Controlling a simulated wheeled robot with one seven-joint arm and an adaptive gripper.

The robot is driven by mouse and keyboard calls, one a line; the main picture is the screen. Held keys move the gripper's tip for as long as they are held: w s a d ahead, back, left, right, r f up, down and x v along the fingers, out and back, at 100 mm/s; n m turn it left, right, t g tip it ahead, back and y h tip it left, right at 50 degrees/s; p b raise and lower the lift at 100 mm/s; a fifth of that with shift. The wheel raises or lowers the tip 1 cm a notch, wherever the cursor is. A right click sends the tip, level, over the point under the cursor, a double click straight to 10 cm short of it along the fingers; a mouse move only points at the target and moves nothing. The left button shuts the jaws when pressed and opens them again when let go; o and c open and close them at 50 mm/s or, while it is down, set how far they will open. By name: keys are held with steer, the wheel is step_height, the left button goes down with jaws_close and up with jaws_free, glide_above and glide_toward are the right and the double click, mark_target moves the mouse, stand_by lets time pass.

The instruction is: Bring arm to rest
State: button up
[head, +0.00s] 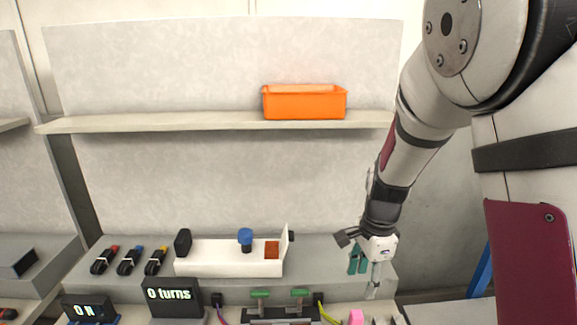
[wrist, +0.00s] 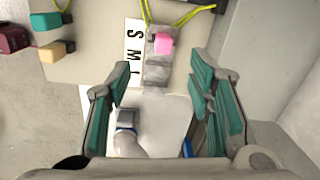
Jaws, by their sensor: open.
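My gripper (head: 366,272) hangs at the end of my arm on the right side of the head view, pointing down in front of the bench's right end. Its teal-padded fingers are apart. In the wrist view my gripper (wrist: 160,108) is open, with nothing between the fingers. Beyond the fingertips the wrist view shows a pink block (wrist: 163,43) on a grey stepped piece, beside a strip with letters. The pink block also shows at the bottom of the head view (head: 355,317).
An orange bin (head: 304,103) stands on the shelf (head: 190,121). A white box (head: 215,258) with a blue knob and several coiled cables sit on the bench. Green-handled switches (head: 260,294) and yellow cables stand near my gripper.

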steer(key=s+r+n+t+y, duration=0.1)
steer(key=s+r+n, duration=0.35)
steer(key=r, duration=0.25)
steer(key=s+r+n+t, duration=0.1)
steer(key=s+r+n, duration=0.3)
steer(key=s+r, duration=0.3)
steer(key=s+r+n+t+h, duration=0.1)
steer(key=s+r+n+t, duration=0.2)
steer(key=s+r+n, duration=0.2)
steer(key=shift+s+d+r+n, duration=0.15)
steer(key=shift+s+d+n, duration=0.2)
steer(key=shift+s+n, duration=1.75)
steer(key=shift+s+m, duration=0.55)
steer(key=shift+m, duration=0.1)
